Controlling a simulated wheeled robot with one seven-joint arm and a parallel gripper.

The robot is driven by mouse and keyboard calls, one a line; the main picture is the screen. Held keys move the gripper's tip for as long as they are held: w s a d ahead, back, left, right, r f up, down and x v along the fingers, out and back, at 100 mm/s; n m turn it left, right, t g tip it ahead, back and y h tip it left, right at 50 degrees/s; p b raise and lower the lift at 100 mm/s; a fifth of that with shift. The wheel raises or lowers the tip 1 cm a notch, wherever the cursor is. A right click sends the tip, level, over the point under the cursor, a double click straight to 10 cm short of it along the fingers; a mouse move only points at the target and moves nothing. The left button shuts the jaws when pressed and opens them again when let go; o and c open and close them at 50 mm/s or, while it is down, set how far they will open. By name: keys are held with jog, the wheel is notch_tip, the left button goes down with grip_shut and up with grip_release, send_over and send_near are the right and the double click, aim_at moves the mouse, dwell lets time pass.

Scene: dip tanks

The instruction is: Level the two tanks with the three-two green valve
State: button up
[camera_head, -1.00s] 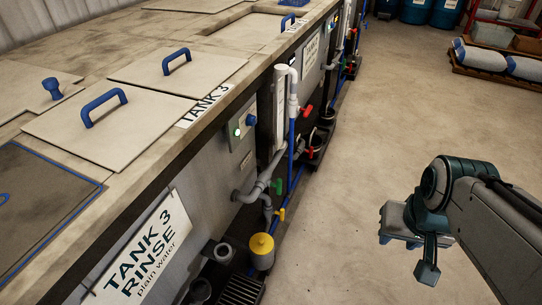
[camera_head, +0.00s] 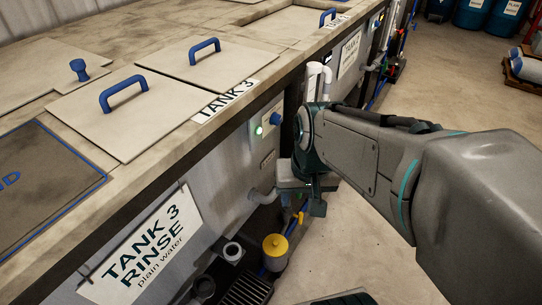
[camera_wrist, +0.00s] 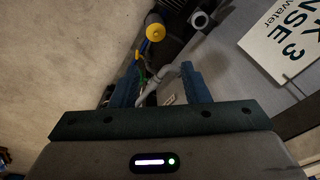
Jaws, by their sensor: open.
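The green valve handle (camera_wrist: 141,76) shows in the wrist view as a small green piece beside a grey pipe (camera_wrist: 160,78), between my fingers in the picture. In the head view my arm hides it. My gripper (camera_wrist: 162,70) is open and empty, pointing at the pipework; in the head view it (camera_head: 312,195) hangs in front of the tank wall. I cannot tell how far the handle is from the fingertips. Tank 3 (camera_head: 190,180) is nearest, with its sign (camera_head: 143,250). A neighbouring tank's sign (camera_head: 348,52) stands farther along, its text unclear.
A yellow-capped canister (camera_head: 275,246) and a yellow handle (camera_wrist: 146,56) are close to the pipes. A floor grate (camera_head: 246,288) lies below. A panel with a green light (camera_head: 259,131) and blue knob is on the wall.

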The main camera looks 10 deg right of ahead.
jog(key=w+d+f+m+g+y+b, duration=0.15)
jog(key=w+f+m+y+b, duration=0.25)
jog(key=w+f+m+b, duration=0.5)
jog(key=w+d+f+m+y+b, duration=0.25)
jog(key=w+f+y, duration=0.35)
jog(key=f, duration=0.8)
jog(key=w+d+f+m+t+y+b, duration=0.1)
jog(key=w+d+f+m+t+b, duration=0.2)
jog(key=w+d+f+m+t, duration=0.25)
jog(key=w+d+f+m+t+y+b, duration=0.1)
jog(key=w+d+f+m+t+b, duration=0.2)
jog(key=d+f, duration=0.45)
jog(key=w+d+f+m+t+b, duration=0.2)
jog(key=d+f+m+t, duration=0.25)
jog(key=f, duration=0.25)
jog(key=shift+m+g, duration=0.35)
jog(key=shift+m, duration=0.1)
jog(key=x, duration=0.4)
jog(key=b+x, duration=0.1)
jog(key=x, duration=0.4)
jog(key=b+x, duration=0.1)
jog(key=x, duration=0.3)
jog(key=shift+w+r, duration=0.25)
jog(key=shift+r, duration=0.05)
grip_shut()
